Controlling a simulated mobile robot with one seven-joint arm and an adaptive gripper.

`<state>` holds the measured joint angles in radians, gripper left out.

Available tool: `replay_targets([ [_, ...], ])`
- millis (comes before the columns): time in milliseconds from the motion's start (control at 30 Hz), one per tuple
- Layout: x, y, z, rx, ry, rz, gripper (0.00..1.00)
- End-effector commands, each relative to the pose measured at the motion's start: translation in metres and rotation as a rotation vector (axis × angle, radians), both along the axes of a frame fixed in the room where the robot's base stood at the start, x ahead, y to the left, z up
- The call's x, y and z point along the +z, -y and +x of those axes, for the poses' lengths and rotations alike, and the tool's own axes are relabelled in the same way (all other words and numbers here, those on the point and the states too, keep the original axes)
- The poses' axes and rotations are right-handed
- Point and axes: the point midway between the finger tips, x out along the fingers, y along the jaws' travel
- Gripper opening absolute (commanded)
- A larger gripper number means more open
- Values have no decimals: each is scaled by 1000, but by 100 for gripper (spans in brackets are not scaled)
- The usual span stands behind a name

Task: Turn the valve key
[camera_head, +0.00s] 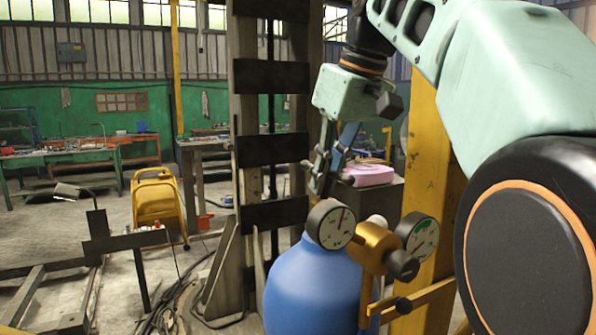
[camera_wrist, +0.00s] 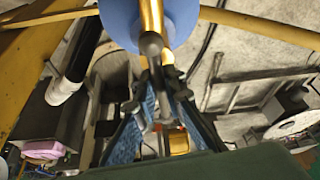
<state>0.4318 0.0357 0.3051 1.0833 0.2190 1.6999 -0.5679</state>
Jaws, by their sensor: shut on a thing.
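A blue gas cylinder (camera_head: 312,285) stands at the lower middle of the head view, and part of its blue body (camera_wrist: 186,22) shows at the top of the wrist view. A brass regulator (camera_head: 374,245) with two round gauges is on its top. My gripper (camera_head: 320,190) points down just behind the left gauge (camera_head: 331,224), which hides what lies beyond its tips. In the wrist view, my gripper (camera_wrist: 156,82) is closed around a grey bar that looks like the valve key (camera_wrist: 152,46), below a brass tube (camera_wrist: 151,15).
Yellow bars (camera_head: 432,292) run beside the cylinder at right, and a yellow post (camera_head: 428,170) stands behind. A pink package (camera_head: 369,175) lies on a dark cabinet.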

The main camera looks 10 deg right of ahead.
Motion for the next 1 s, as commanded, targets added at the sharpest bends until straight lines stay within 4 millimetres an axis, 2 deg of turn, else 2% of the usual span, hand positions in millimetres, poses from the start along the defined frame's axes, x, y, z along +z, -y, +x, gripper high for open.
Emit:
replay_targets([
  [267, 0, -1, 0, 10, 1, 1, 0],
  [300, 0, -1, 0, 10, 1, 1, 11],
  [467, 0, -1, 0, 9, 1, 0, 28],
  [800, 2, 0, 0, 7, 2, 0, 29],
  [1000, 18, 3, -5, 7, 4, 0, 29],
])
